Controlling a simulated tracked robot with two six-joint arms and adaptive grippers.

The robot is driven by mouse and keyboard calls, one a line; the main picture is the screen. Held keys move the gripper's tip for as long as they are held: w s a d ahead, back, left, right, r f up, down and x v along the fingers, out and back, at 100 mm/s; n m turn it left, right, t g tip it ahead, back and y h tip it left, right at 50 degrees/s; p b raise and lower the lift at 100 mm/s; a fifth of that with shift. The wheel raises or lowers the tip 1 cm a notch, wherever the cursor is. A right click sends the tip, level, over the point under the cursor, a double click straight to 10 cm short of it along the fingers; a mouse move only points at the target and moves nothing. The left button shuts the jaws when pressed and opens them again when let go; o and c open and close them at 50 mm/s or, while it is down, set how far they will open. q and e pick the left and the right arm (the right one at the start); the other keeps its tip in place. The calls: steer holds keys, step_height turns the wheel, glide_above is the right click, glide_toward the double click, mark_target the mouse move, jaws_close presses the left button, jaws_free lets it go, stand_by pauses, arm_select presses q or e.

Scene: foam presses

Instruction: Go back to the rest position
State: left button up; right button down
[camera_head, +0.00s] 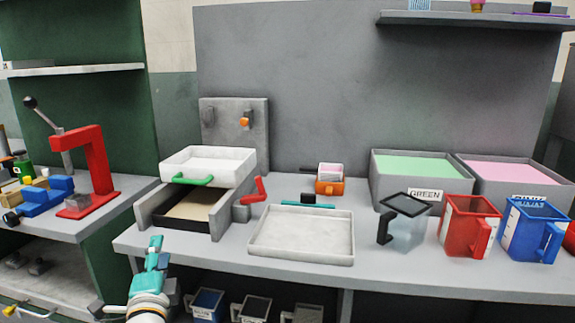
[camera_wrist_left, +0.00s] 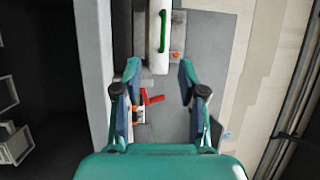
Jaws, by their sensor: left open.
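My left gripper (camera_head: 156,254) is teal and stands in front of the table's front edge, below the foam press, in the head view. In the left wrist view my left gripper (camera_wrist_left: 158,72) has its two fingers spread apart with nothing between them. The press (camera_head: 184,212) has a white upper tray (camera_head: 208,165) with a green handle (camera_head: 193,180), and the handle also shows in the left wrist view (camera_wrist_left: 163,30). A red lever (camera_head: 254,190) sits at the press's right side. My right gripper is in neither view.
An empty white tray (camera_head: 302,236) lies on the table (camera_head: 400,274). Bins of green (camera_head: 412,166) and pink (camera_head: 506,170) material stand at the back right, with a clear jug (camera_head: 402,228), red jug (camera_head: 470,226) and blue jug (camera_head: 534,232) before them. A red hand press (camera_head: 92,160) stands left.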

arm_select(q)
steer(key=s+d+f+g+h, duration=0.2)
steer(key=f+g, duration=0.2)
steer(key=f, duration=1.1)
steer(key=s+d+f+g+h, duration=0.2)
steer(key=f+g, duration=0.1)
steer(key=f, duration=1.2)
steer(key=s+d+f+n+g+h, duration=0.1)
steer(key=s+d+f+n+g, duration=0.25)
steer(key=s+f, duration=0.55)
steer(key=s+d+f+n+g+h, duration=0.2)
steer(key=s+d+f+n+g, duration=0.15)
steer(key=s+n, duration=0.35)
steer(key=s+d+f+n+g+h, duration=0.1)
steer(key=s+d+f+n+g, duration=0.3)
steer(key=s, duration=0.5)
step_height(320, 180, up, 18)
steer(key=a+n+p, duration=0.1)
steer(key=n+p, duration=0.1)
steer(key=p, duration=1.6)
steer(key=shift+s+a, duration=0.2)
steer(key=shift+f, duration=0.15)
